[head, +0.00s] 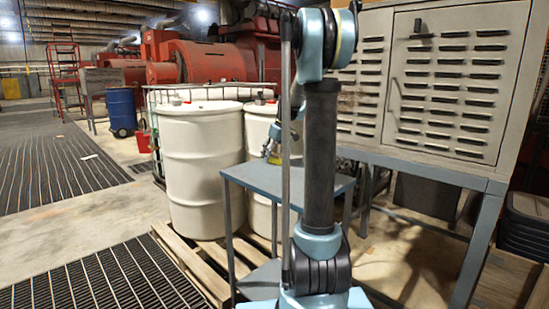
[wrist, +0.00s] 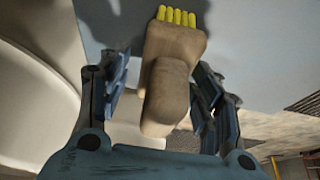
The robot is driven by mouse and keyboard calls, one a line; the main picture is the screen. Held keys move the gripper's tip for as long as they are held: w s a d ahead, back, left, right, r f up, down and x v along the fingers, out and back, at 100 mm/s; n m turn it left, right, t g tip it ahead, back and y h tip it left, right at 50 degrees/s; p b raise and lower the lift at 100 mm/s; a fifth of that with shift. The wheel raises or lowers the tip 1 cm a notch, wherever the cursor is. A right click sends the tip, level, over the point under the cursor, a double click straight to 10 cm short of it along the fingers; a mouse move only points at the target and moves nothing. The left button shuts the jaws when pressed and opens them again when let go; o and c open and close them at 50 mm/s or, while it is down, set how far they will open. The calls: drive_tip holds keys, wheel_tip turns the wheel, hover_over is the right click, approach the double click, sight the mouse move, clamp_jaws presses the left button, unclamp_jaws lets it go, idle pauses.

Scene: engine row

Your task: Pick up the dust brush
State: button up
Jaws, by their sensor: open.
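The dust brush (wrist: 172,75) has a tan, wood-like body with a rounded handle and a row of yellow bristles. In the wrist view it lies against the blue-grey top of the small stand (wrist: 240,30), bristles at the far end and handle towards my palm. My gripper (wrist: 161,70) is open, with one finger on each side of the brush. Gaps show between the fingers and the brush. In the head view, the stand (head: 240,178) is partly behind my arm, and the brush cannot be made out clearly.
White drums (head: 200,165) stand on a wooden pallet (head: 195,262) left of the stand. A grey louvred cabinet (head: 455,80) on a metal frame is close on the right. Black crates (head: 525,225) are at the right edge. Open floor (head: 90,235) lies to the left.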

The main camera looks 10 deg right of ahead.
drive_tip(key=shift+c, duration=0.3)
drive_tip(key=c, duration=1.2)
wheel_tip(320, 180, up, 10)
drive_tip(key=shift+r, duration=0.1)
